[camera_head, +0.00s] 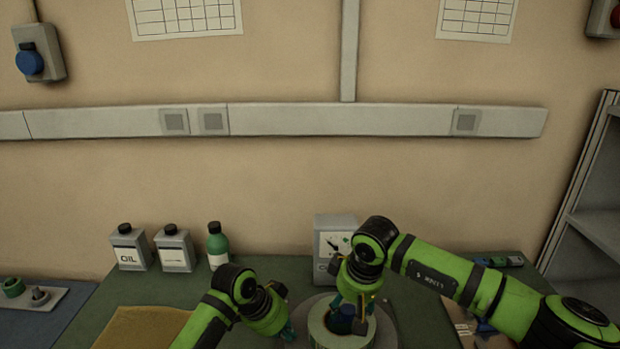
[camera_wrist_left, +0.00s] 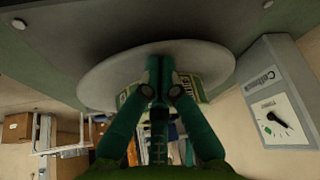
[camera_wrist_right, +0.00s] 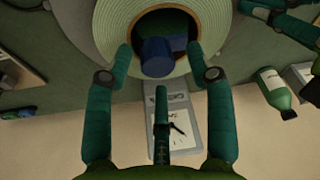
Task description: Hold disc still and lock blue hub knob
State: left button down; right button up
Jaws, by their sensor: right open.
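The disc is a reel with a grey flange (camera_head: 385,330) and a pale green ring (camera_head: 318,325) around a dark central hole. The blue hub knob (camera_wrist_right: 157,58) stands in that hole. My right gripper (camera_wrist_right: 162,60) is open, its fingers spread either side of the knob over the ring; whether they touch anything is unclear. In the head view, the right gripper (camera_head: 355,300) partly covers the knob. My left gripper (camera_wrist_left: 160,75) has its fingertips together with nothing visible between them. They are at the grey flange (camera_wrist_left: 105,75); contact cannot be told.
A grey gauge box (camera_head: 334,235) stands behind the disc. Oil tins (camera_head: 130,248) and a green bottle (camera_head: 217,243) stand at the back left. A tan mat (camera_head: 140,325) lies front left. Small coloured items (camera_head: 497,261) lie at the back right.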

jog(key=shift+n, duration=0.8)
jog(key=shift+f, duration=0.45)
jog(key=shift+r, duration=0.15)
jog(key=c, duration=1)
jog(key=shift+o, duration=0.2)
